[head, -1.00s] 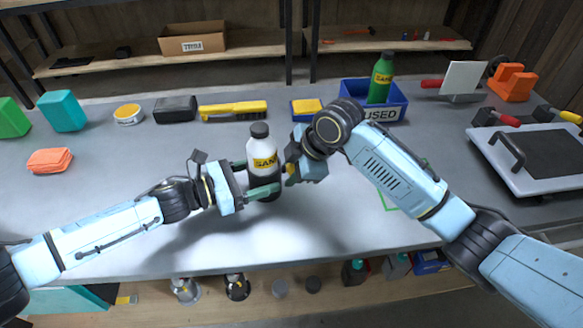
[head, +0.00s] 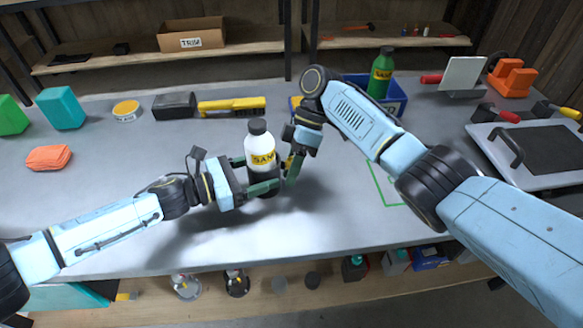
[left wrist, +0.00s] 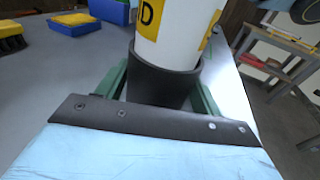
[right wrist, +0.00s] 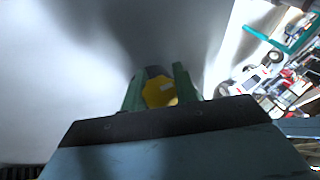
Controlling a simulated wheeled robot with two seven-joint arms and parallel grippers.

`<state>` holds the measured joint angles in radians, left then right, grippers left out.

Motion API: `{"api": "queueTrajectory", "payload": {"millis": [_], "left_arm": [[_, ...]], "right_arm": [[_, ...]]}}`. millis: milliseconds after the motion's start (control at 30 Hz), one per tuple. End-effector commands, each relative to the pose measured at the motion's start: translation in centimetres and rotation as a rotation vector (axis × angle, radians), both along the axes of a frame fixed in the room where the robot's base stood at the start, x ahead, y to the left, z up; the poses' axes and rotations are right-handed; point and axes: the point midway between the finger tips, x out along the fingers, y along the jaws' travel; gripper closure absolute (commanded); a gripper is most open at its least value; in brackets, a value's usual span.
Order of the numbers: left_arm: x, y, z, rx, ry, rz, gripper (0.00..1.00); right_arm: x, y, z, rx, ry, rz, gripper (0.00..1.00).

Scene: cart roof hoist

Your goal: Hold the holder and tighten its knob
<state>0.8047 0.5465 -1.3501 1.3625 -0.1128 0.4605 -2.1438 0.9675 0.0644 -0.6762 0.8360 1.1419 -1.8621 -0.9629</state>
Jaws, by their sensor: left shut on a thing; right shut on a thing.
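A white bottle with a black cap and yellow label (head: 261,148) stands upright in a dark cup-shaped holder (left wrist: 160,86) at the middle of the bench. My left gripper (head: 264,178) is shut on the holder from the left, its green fingers on either side of the holder's wall. The yellow knob (right wrist: 158,92) sits between the green fingers of my right gripper (right wrist: 157,90). My right gripper is shut on the knob, at the holder's right side in the head view (head: 291,172). The fingers hide much of the holder and knob in the head view.
A blue bin (head: 397,100) with a green bottle (head: 381,73) stands behind my right arm. A yellow brush (head: 232,106), a dark block (head: 174,106) and a yellow tin (head: 126,111) line the back. A tray with a black panel (head: 545,150) is at right. The front middle is clear.

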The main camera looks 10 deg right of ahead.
Motion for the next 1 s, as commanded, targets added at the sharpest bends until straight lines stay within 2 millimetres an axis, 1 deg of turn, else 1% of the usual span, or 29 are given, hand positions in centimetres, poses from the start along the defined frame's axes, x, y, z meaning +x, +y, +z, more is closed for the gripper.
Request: {"api": "queueTrajectory", "payload": {"millis": [233,633,667,800,833,1000], "left_arm": [[-0.07,-0.05,0.02,-0.001,0.001,-0.002,0.56],[-0.05,-0.04,0.02,-0.002,0.002,-0.002,0.56],[-0.05,-0.04,0.02,-0.002,0.002,-0.002,0.56],[-0.04,-0.04,0.02,-0.002,0.002,-0.001,0.56],[-0.04,-0.04,0.02,-0.002,0.002,-0.001,0.56],[-0.04,-0.04,0.02,-0.001,0.001,-0.001,0.56]], "right_arm": [[-0.13,-0.01,-0.06,-0.001,0.045,-0.001,0.94],[-0.19,-0.02,-0.09,-0.001,0.050,0.000,0.94],[-0.19,-0.02,-0.09,-0.001,0.050,0.000,0.69],[-0.18,-0.01,-0.06,-0.001,0.050,0.000,0.51],[-0.16,-0.01,-0.06,-0.001,0.049,0.000,0.48],[-0.14,0.00,-0.02,-0.001,0.048,0.000,0.48]]}}
